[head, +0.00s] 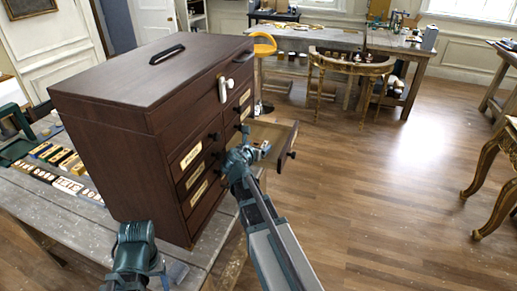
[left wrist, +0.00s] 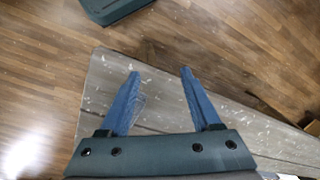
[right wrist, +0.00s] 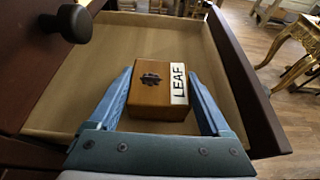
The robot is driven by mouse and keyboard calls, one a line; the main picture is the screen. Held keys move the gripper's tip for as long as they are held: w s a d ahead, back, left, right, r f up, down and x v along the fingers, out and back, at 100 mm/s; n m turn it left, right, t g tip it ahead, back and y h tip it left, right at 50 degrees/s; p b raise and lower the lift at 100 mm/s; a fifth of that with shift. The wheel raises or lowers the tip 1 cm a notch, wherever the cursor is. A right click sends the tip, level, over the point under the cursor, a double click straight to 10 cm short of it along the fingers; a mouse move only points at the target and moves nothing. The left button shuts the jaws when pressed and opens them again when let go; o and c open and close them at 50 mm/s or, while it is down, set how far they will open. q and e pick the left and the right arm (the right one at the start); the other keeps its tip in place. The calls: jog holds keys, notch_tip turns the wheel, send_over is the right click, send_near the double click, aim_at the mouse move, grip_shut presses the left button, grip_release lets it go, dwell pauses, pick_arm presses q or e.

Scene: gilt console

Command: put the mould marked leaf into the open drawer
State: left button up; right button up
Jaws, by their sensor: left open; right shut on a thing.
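The mould marked leaf (right wrist: 152,92) is a small orange-brown wooden block with a dark leaf-like emblem and a white label reading LEAF. In the right wrist view it sits between the fingers of my right gripper (right wrist: 160,100), which is shut on it. The open drawer (right wrist: 70,95) is pale inside with dark walls, and the mould is over or in it; I cannot tell whether it touches the floor. In the head view my right gripper (head: 252,150) is at the open drawer (head: 275,136). My left gripper (left wrist: 158,75) is open and empty above the grey table.
The dark wooden chest (head: 130,125) stands on the worn grey table (head: 85,235), with other drawers shut. Several small blocks (head: 65,165) lie on the table at left. A dark round knob (right wrist: 72,22) is near the drawer's left. Open floor lies to the right.

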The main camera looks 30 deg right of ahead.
jog(key=shift+f, duration=0.1)
jog(key=o, duration=1.2)
jog(key=shift+r, duration=0.25)
jog(key=p+v, duration=0.4)
jog(key=v, duration=0.8)
jog(key=shift+f+p, duration=0.1)
jog(key=shift+p, duration=0.2)
